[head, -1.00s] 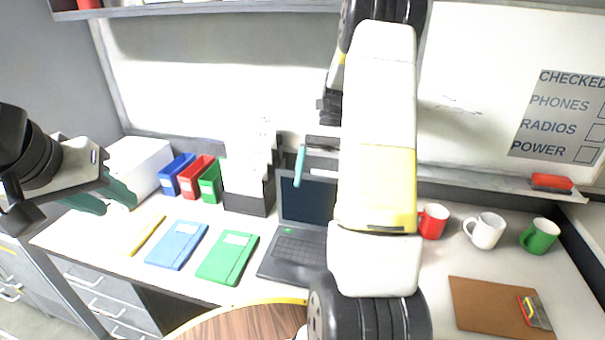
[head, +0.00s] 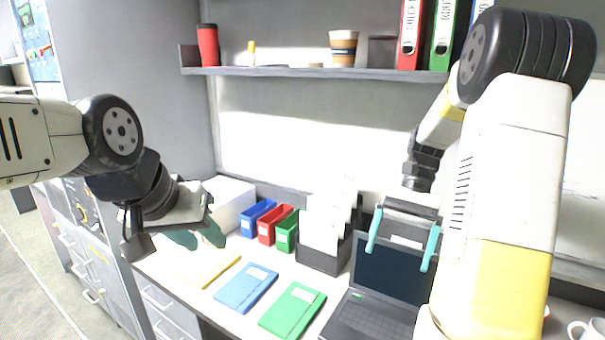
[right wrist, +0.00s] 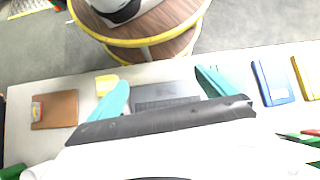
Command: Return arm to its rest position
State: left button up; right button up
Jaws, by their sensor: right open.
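My right arm (head: 505,170) rises large on the right of the head view, bent at the top. My right gripper (head: 402,248) hangs down in front of the laptop (head: 392,280), its two teal fingers apart with nothing between them. In the right wrist view its fingers (right wrist: 163,92) spread to either side of the laptop (right wrist: 166,97). My left gripper (head: 197,238) is on the left, in front of the white box (head: 232,205). Its teal fingers look apart, with nothing seen between them.
The desk holds a green folder (head: 292,310), a blue folder (head: 246,288), a yellow folder (head: 215,272) and a black file holder (head: 318,258). A shelf (head: 310,72) with a red cup (head: 208,45) and binders runs above. A brown clipboard (right wrist: 54,110) shows in the right wrist view.

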jog(key=s+a+r+n+t+h, duration=0.2)
jog(key=s+a+r+n+t, duration=0.4)
jog(key=t, duration=0.6)
notch_tip(320, 180, up, 4)
jog(key=s+a, duration=0.2)
jog(key=shift+s+a+n, duration=0.15)
jog(key=shift+a+n, duration=0.15)
jog(key=shift+f, duration=0.1)
